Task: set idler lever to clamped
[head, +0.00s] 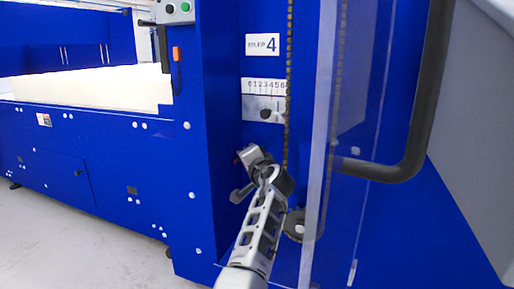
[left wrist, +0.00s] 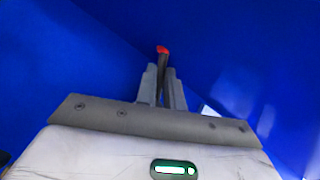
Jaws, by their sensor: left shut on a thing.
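The idler lever (left wrist: 162,50) is a dark shaft with a red tip, seen in the left wrist view against blue panels. My left gripper (left wrist: 164,90) is shut on its shaft, and the red tip sticks out past the fingertips. In the head view my left gripper (head: 249,160) is in the blue recess below the number scale. There the gripper hides most of the lever; only a small red spot shows beside the fingers. I cannot tell the lever's set position from these frames. My right gripper is not in view.
A clear panel (head: 320,150) and a thick black handle (head: 420,130) stand close to the right of my arm. A chain (head: 289,80) hangs down to a sprocket (head: 294,224) beside it. A label with a 4 (head: 262,45) and a number scale (head: 265,86) are above.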

